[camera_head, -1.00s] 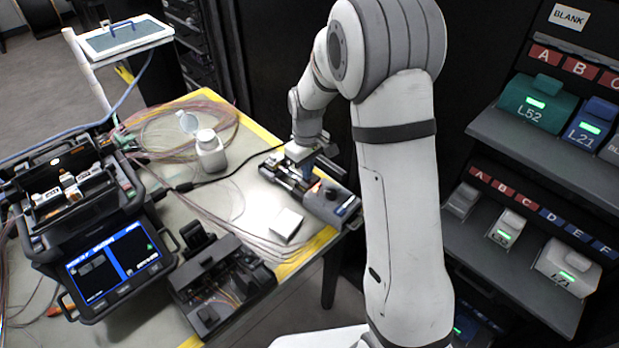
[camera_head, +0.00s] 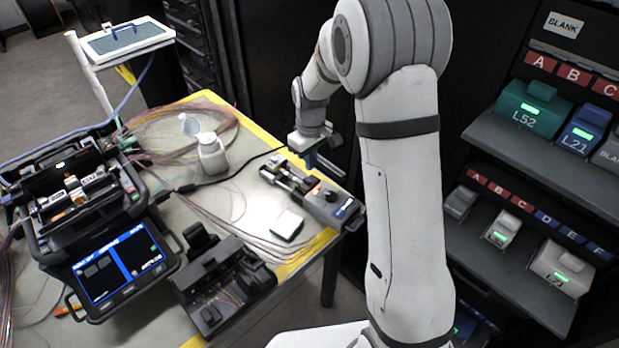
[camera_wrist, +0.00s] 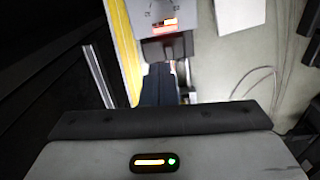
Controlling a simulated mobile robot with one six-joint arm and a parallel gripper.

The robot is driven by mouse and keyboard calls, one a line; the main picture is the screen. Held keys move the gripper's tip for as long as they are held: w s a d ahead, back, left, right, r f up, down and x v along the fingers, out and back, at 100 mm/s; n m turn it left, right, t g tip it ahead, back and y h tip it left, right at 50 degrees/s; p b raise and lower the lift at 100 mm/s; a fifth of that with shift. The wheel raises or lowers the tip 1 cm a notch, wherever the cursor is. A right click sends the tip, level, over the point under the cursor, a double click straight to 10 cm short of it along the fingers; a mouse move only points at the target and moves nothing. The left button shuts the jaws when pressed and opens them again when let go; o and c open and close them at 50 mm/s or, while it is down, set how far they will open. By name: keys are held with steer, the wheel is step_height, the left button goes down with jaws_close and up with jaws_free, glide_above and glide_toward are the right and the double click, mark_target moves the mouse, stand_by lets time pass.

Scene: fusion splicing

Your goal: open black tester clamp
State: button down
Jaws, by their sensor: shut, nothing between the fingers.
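The tester (camera_head: 330,205) is a small grey and black unit near the table's right edge, with an orange light on top. Its black clamp (camera_head: 299,182) lies toward its far end; whether it is open or closed is too small to tell. My gripper (camera_head: 318,163) is above and beyond the tester's far end, apart from it, its blue fingers shut and empty. In the wrist view my dark fingers (camera_wrist: 158,88) point toward the tester (camera_wrist: 158,15), which shows a lit red and orange display. The black part (camera_wrist: 165,48) at its near end is partly hidden behind the fingertips.
A fusion splicer (camera_head: 85,210) with a lit screen stands at the left. Loose fibres cross the table. A shelf rack (camera_head: 540,190) stands right.

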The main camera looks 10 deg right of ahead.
steer(key=r+p, duration=0.1)
steer(key=r, duration=0.1)
steer(key=w+d+r+p, duration=0.1)
steer(key=r+p, duration=0.1)
steer(key=r, duration=0.1)
steer(key=shift+w+d+r, duration=0.2)
steer(key=shift+d+r, duration=0.1)
stand_by(0.9)
